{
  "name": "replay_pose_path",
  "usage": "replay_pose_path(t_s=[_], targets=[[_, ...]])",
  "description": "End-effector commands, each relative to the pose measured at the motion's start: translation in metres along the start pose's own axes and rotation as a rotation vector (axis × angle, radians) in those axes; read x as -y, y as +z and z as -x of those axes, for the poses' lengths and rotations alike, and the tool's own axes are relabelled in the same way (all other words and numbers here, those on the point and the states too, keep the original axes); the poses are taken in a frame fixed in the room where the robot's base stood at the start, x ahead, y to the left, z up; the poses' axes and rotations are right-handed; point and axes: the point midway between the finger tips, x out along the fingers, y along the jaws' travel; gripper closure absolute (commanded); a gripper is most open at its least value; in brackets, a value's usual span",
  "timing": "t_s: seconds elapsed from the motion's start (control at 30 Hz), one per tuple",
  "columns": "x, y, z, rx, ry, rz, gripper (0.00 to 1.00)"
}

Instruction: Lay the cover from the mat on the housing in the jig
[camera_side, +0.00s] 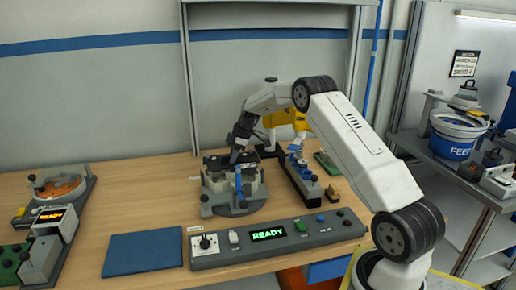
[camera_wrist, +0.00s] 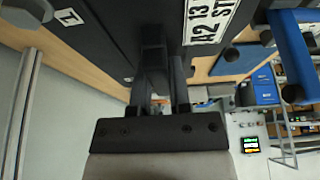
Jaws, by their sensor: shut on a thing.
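My gripper (camera_side: 234,154) is at the jig (camera_side: 232,208) in the middle of the bench, pointing down, and is shut on the dark cover (camera_side: 216,162). The cover lies over the top of the light grey housing (camera_side: 216,182). I cannot tell whether it touches the housing. In the wrist view my gripper's fingers (camera_wrist: 158,75) grip the dark cover (camera_wrist: 95,35), which fills the upper part and hides the housing below. The jig has a blue lever (camera_side: 239,186) at its front. The blue mat (camera_side: 144,254) is bare.
A control panel (camera_side: 275,239) with a lit READY display lies in front of the jig. A dark fixture with blue parts (camera_side: 302,178) stands right of it. A station with an orange disc (camera_side: 62,188) is at the far left. Bench between that station and the jig is clear.

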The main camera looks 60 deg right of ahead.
Motion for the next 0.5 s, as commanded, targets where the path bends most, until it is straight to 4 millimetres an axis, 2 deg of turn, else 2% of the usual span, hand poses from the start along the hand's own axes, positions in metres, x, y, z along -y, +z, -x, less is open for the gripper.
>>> replay_pose_path(t_s=[0.33, 0.5], targets=[[0.0, 0.004, -0.01, -0.001, 0.001, 0.0, 1.0], [0.0, 0.01, -0.025, 0.0, 0.0, -0.001, 1.0]])
